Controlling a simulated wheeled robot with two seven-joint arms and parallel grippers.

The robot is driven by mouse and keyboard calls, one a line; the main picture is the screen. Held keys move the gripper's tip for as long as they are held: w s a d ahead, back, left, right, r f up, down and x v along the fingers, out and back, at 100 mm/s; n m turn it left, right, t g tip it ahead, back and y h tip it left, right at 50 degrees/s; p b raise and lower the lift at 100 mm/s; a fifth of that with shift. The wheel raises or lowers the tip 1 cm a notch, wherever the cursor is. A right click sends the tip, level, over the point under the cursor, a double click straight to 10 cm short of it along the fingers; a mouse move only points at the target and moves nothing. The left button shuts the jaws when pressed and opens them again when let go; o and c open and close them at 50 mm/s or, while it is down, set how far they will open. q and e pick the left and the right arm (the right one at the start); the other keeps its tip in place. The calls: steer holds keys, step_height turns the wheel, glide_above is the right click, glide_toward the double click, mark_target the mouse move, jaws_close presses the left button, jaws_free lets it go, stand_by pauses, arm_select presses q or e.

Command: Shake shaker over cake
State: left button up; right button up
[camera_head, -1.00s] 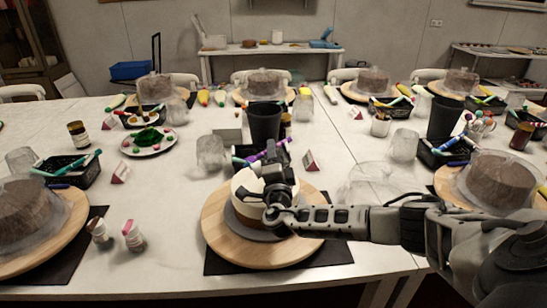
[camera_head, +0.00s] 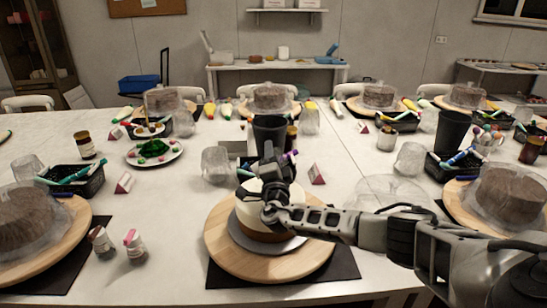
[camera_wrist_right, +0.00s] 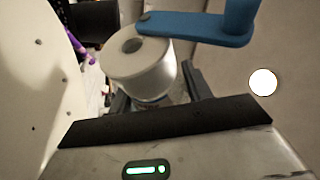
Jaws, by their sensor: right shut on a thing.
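The cake (camera_head: 262,228), pale on top and brown at the base, sits on a grey disc on a round wooden turntable (camera_head: 225,250). My right gripper (camera_head: 270,190) is above the cake and hides part of its top. In the right wrist view, that gripper (camera_wrist_right: 150,100) is shut on a small jar with a whitish cap, which I take to be the shaker (camera_wrist_right: 142,68). In the head view the gripper mostly hides the held shaker, so its tilt is unclear. My left gripper is not in view.
Two small shakers (camera_head: 134,243) stand left of the turntable. A dark cup (camera_head: 269,135) and clear cups (camera_head: 216,164) stand behind the cake. Covered brown cakes (camera_head: 507,192) flank it. In the wrist view, a large blue thing (camera_wrist_right: 205,28) appears beyond the shaker.

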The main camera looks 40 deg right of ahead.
steer(key=shift+r, duration=0.1)
steer(key=shift+s+d+r+p, duration=0.1)
steer(key=shift+d+r+p, duration=0.25)
steer(key=shift+p, duration=0.15)
steer(key=shift+a+f, duration=0.35)
steer(key=shift+f, duration=0.05)
steer(key=shift+a+r+n+t+p, duration=0.1)
steer(key=shift+r+n+t+p, duration=0.2)
steer(key=shift+n+p, duration=0.25)
steer(key=shift+d+r+p, duration=0.3)
steer(key=shift+d, duration=0.1)
steer(key=shift+a+f, duration=0.4)
steer(key=shift+a, duration=0.05)
steer(key=shift+a+r+n, duration=0.1)
steer(key=shift+r+n, duration=0.2)
steer(key=shift+n, duration=0.45)
